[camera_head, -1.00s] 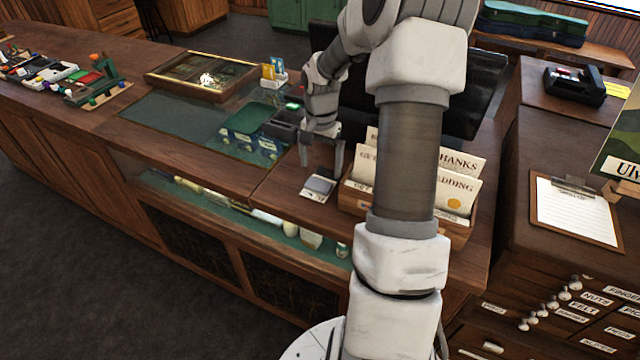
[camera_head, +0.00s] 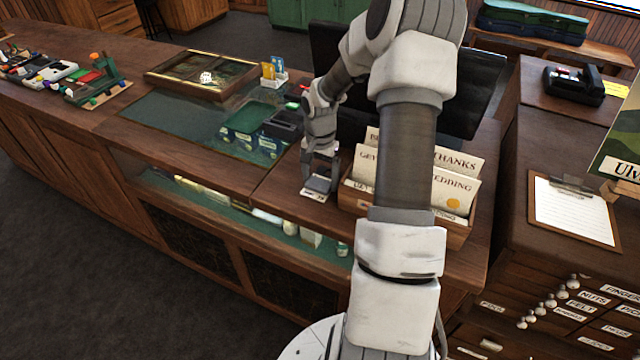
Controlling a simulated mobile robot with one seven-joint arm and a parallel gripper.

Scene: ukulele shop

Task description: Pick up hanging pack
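The hanging pack (camera_head: 319,184) is a small flat grey piece with a white printed edge, lying on the wooden counter left of the card box. My gripper (camera_head: 320,181) points down over it with its two fingers apart, one on each side of the pack. The fingertips are close to the counter top. I cannot tell whether either finger touches the pack. Part of the pack is hidden behind the gripper.
A wooden box of greeting cards (camera_head: 455,230) stands close on the right, partly behind my arm. The counter's front edge (camera_head: 285,208) is near.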

